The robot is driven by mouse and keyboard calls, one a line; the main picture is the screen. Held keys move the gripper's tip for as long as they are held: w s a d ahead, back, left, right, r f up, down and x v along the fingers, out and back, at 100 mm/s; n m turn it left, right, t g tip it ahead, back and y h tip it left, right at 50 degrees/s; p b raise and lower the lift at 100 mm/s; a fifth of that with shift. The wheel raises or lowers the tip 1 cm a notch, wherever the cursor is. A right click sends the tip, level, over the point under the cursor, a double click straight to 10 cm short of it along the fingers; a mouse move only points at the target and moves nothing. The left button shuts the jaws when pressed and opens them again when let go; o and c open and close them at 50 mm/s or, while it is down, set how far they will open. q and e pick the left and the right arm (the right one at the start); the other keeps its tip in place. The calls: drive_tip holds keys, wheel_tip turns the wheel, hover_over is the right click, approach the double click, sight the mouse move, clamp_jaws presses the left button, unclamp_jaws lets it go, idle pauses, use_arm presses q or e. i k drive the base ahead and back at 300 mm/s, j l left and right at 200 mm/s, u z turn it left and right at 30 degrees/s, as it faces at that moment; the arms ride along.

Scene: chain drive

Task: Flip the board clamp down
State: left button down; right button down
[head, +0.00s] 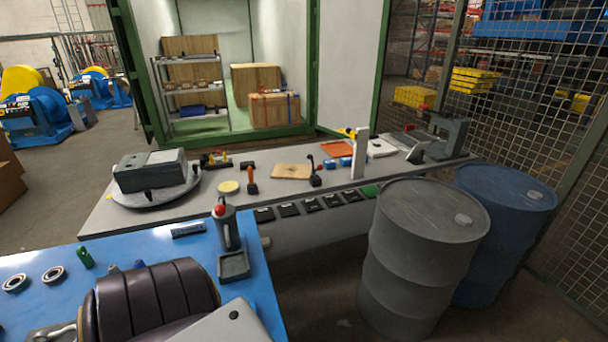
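A thin tan board (291,171) lies flat on the long grey workbench. At its right end stands a small black clamp (315,179) with a dark lever that rises upright to a rounded tip. I take this to be the board clamp; its finer parts are too small to tell. A separate black piece with an upright orange-red handle (251,177) stands to the left of the board. Neither of my grippers is in view, so nothing of mine shows near the clamp.
A grey machine on a round plate (157,192) fills the bench's left end. A white post (361,153) stands right of the clamp. Grey (420,250) and blue (508,220) drums stand before the bench's right part. A blue table (130,247) with a dark ribbed seat is nearer.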

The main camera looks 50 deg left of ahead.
sight(320, 167)
drive_tip(key=i+u, duration=0.25)
drive_tip(key=u, duration=0.2)
drive_tip(key=i+l+u, duration=0.2)
drive_tip(key=u, duration=0.2)
drive_tip(key=i+l+u, duration=0.1)
drive_tip(key=u, duration=0.35)
drive_tip(key=i+l+u, duration=0.15)
drive_tip(key=u, duration=0.3)
drive_tip(key=i+l+u, duration=0.2)
drive_tip(key=u, duration=0.2)
drive_tip(key=i+l+u, duration=0.1)
drive_tip(key=l+u, duration=0.15)
drive_tip(key=u, duration=0.2)
drive_tip(key=i+l+u, duration=0.2)
drive_tip(key=l+u, duration=0.15)
drive_tip(key=i+l+u, duration=0.1)
drive_tip(key=l+u, duration=0.25)
drive_tip(key=i+l+u, duration=0.1)
drive_tip(key=l+u, duration=0.25)
drive_tip(key=l, duration=0.1)
